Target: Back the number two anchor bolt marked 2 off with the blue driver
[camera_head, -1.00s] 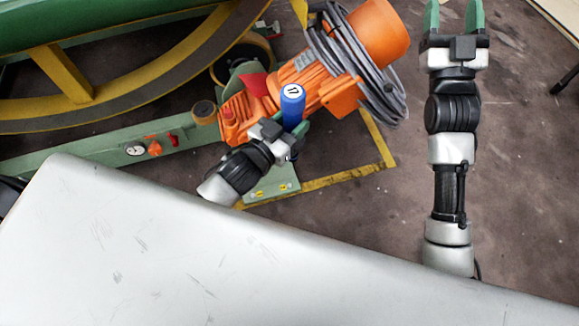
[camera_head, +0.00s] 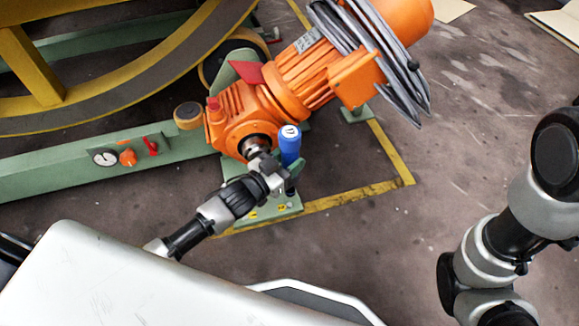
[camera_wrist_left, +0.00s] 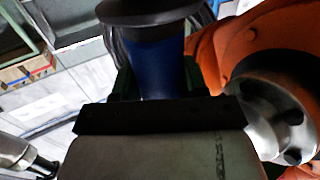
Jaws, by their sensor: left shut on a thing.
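The blue driver (camera_head: 290,146) is held upright at the front of the orange gearbox, with a white cap marked 17. My left gripper (camera_head: 284,178) is shut on it. The driver's lower end is hidden behind the gripper. The blue handle also fills the left wrist view (camera_wrist_left: 158,66), under a dark round flange. Below the gripper is the green foot plate (camera_head: 262,222) with two small yellow labels, one at left (camera_head: 252,214) and one at right (camera_head: 282,207). Their numbers are too small to read surely. I cannot make out the bolts. My right gripper is out of view.
The orange motor (camera_head: 300,80) with a coiled grey cable (camera_head: 400,80) stands just behind the driver. A green beam (camera_head: 80,175) with a gauge and red handle lies at left. A yellow floor line (camera_head: 355,193) runs right of the plate.

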